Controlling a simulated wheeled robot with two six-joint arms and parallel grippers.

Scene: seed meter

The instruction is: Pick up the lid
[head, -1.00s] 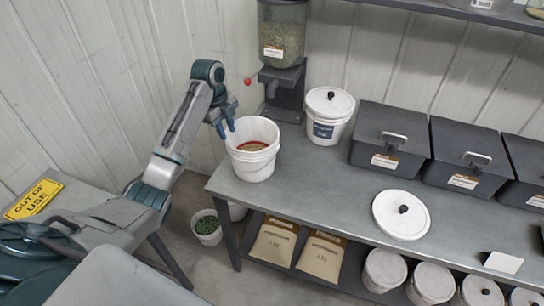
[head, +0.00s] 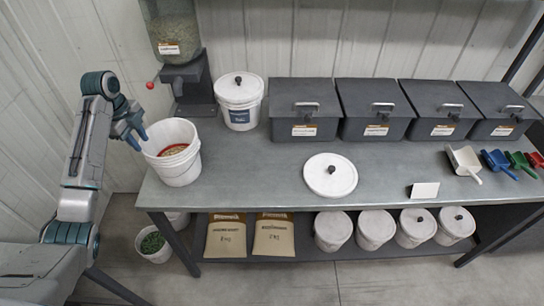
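The lid (head: 330,175) is a round white disc with a black knob, lying flat on the grey workbench (head: 250,178) near its front edge. My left gripper (head: 138,138) is at the upper left rim of an open white bucket (head: 172,152) with seed in it, well to the left of the lid. Its blue fingers look spread apart with nothing between them. My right gripper does not show.
A lidded white bucket (head: 239,102) and a seed dispenser (head: 178,75) stand behind the open bucket. Dark bins (head: 306,110) line the back. The bench around the lid is clear.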

